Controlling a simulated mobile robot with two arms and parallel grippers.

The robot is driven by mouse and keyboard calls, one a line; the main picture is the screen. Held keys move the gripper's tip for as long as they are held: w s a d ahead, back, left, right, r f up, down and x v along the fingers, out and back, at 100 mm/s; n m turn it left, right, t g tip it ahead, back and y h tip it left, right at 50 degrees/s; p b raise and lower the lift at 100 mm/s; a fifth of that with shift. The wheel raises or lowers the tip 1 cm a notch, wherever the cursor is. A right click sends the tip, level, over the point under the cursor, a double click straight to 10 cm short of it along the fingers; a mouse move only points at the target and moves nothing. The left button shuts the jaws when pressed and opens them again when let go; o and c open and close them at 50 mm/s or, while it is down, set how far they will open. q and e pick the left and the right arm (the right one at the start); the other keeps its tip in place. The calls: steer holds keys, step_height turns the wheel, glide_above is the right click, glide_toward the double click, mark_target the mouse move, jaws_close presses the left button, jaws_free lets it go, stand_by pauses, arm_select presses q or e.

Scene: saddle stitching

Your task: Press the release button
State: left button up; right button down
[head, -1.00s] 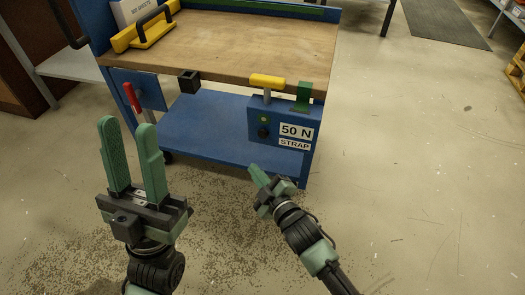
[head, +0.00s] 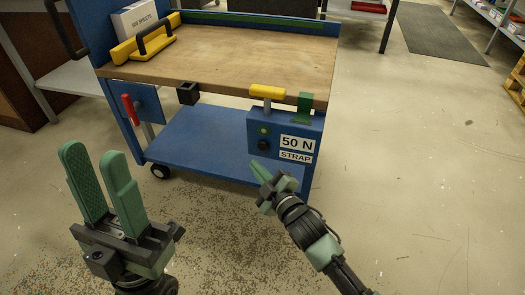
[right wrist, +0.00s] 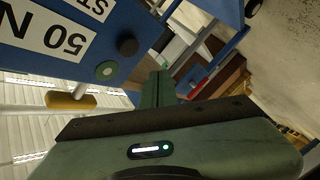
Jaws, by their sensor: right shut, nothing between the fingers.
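A blue box (head: 250,122) labelled "50 N STRAP" hangs at the front right of the cart. Its face has a green round button (head: 264,131) and a black round knob (head: 263,145) below it. Both also show in the right wrist view, the green button (right wrist: 107,70) and the black knob (right wrist: 127,46); which one is the release button is not marked. My right gripper (head: 257,167) is shut and empty, its tip just below the knob in the head view, apparently not touching. My left gripper (head: 93,160) is open and empty, low at the left, away from the box.
The blue cart has a wooden top (head: 225,60) with a yellow tool with a black handle (head: 150,42) on it. A yellow handle (head: 267,91) and a green bracket (head: 304,105) rise above the box. A red lever (head: 128,108) is at the cart's left.

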mark_target(263, 147)
steer(key=w, duration=0.2)
steer(key=w+d, duration=0.1)
steer(key=w, duration=0.1)
steer(key=shift+d, duration=0.15)
stand_by(1.0)
stand_by(0.9)
steer(key=shift+w+d, duration=0.15)
steer(key=shift+w, duration=0.2)
